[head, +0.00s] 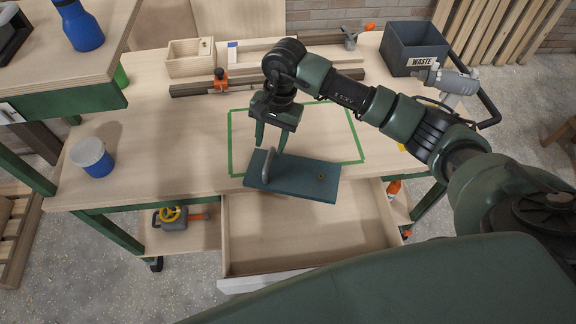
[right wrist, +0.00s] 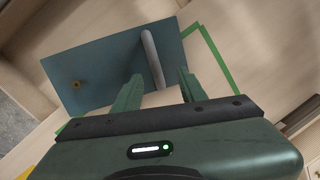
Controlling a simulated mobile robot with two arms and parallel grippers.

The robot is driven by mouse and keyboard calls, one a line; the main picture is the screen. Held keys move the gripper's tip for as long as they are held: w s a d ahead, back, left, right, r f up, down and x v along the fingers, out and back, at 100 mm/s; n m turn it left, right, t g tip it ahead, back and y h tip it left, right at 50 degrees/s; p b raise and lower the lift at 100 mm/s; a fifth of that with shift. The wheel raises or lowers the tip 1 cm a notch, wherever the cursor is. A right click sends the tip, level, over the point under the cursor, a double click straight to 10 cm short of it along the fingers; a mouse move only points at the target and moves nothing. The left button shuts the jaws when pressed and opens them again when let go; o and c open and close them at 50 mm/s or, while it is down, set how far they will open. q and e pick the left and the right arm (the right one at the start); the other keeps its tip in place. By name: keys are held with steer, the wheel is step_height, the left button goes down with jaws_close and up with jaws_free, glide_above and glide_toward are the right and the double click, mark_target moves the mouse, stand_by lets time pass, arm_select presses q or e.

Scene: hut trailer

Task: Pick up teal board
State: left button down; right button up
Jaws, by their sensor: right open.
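The teal board (head: 300,182) lies flat at the front edge of the workbench, partly inside a green taped outline and sticking out over the open drawer. A grey bar handle (head: 268,165) stands near its left end, and a small brass-coloured round piece sits near its right end. My right gripper (head: 270,146) is open and empty just above and behind the handle. In the right wrist view the board (right wrist: 112,70) and handle (right wrist: 152,58) lie beyond the fingertips (right wrist: 160,80), with the handle between the finger lines. My left gripper is not in view.
The open drawer (head: 250,262) below the board is empty. A white and blue cup (head: 92,158) stands at the left, a wooden box (head: 190,60) at the back, and a waste bin (head: 412,50) at the back right. The bench left of the tape is largely clear.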

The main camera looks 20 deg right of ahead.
mark_target(270, 156)
steer(key=shift+s+a+f, duration=0.15)
steer(key=shift+s+f, duration=0.1)
steer(key=shift+f, duration=0.15)
steer(key=f, duration=0.1)
steer(key=f+p, duration=0.1)
steer(key=f, duration=0.1)
steer(key=f+p, duration=0.1)
steer(key=shift+a+f, duration=0.25)
steer(key=shift+f, duration=0.35)
jaws_close()
stand_by(0.5)
